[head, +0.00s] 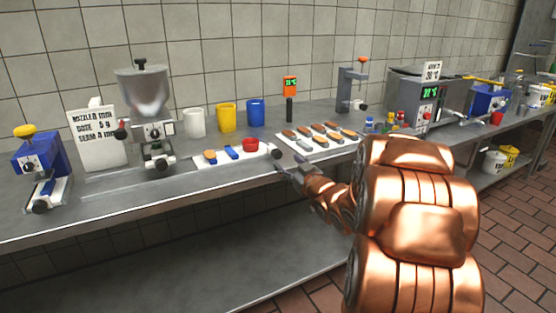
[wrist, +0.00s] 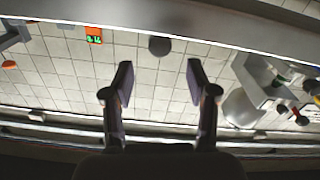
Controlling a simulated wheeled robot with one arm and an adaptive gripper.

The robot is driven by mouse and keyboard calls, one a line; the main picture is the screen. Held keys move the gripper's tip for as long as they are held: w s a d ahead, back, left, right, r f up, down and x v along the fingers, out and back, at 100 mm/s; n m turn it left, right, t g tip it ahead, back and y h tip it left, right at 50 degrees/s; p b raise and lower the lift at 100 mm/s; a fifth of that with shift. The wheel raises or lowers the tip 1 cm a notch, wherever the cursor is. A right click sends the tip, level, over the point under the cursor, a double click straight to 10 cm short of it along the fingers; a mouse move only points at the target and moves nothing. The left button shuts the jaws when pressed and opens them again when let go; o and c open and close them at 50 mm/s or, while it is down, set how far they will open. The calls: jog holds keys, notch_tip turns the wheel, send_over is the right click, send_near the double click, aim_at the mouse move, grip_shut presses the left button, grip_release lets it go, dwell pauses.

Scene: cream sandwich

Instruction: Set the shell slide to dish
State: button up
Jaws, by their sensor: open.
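No label marks the shell slide, so I cannot tell for sure which part it is. A white strip (head: 222,163) on the counter carries a tan piece (head: 210,156), a blue piece (head: 231,152) and a red round dish (head: 250,145). A dark round knob (head: 277,152) is at the strip's right end. My gripper (head: 286,165) is at the counter's front edge, close to this knob. In the wrist view my gripper (wrist: 160,78) is open and empty, and a dark knob (wrist: 159,46) shows beyond the fingertips, apart from them.
A white tray (head: 303,149) with several tan-topped pieces lies right of the knob. Behind stand white (head: 194,122), yellow (head: 227,117) and blue (head: 256,111) cups. A hopper machine (head: 146,95) and a blue device (head: 42,157) are left. My arm hides part of the right counter.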

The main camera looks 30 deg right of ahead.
aim_at(279, 155)
jog(key=shift+w+d, duration=0.2)
jog(key=shift+w, duration=1.7)
jog(key=shift+w+d, duration=0.15)
jog(key=shift+w, duration=1.75)
jog(key=shift+c, duration=0.3)
grip_shut()
